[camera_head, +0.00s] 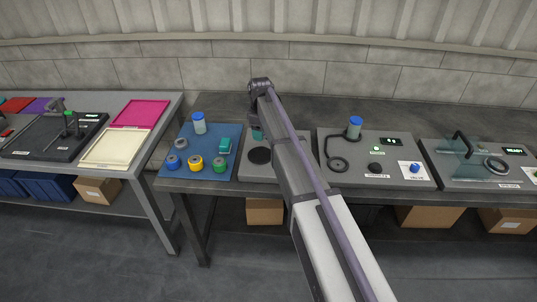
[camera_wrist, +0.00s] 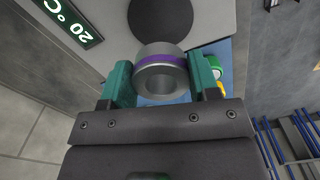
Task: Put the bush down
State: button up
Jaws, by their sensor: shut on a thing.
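The bush (camera_wrist: 162,62) is a grey metal ring with a purple band. In the wrist view it sits between the two teal fingers of my gripper (camera_wrist: 161,78), which is shut on it. A round black disc (camera_wrist: 188,14) on a light grey unit shows just beyond the bush. In the head view the same black disc (camera_head: 259,155) lies on the grey unit, with a teal part of my gripper (camera_head: 257,134) above and behind it. My arm hides the bush there. I cannot tell how high the bush is above the unit.
A blue mat (camera_head: 205,143) left of the unit holds blue, yellow and green banded bushes, a teal block and a blue-capped jar (camera_head: 198,123). A "20°C" display (camera_wrist: 72,22) is on the unit. A second unit (camera_head: 400,150) with a cable and knob stands right.

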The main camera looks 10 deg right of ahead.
aim_at(261, 155)
notch_tip(261, 155, down, 10)
jog(key=b, duration=0.8)
jog(key=shift+r, duration=0.45)
jog(key=shift+f, duration=0.25)
jog(key=o, duration=1.2)
jog(key=shift+c, duration=0.2)
notch_tip(261, 155, up, 13)
jog(key=p, duration=1.3)
jog(key=s+m, duration=1.1)
jog(key=s, duration=2.1)
jog(key=shift+s+a+f+b, duration=0.2)
jog(key=shift+s+f+b, duration=0.05)
jog(key=shift+s+b, duration=0.15)
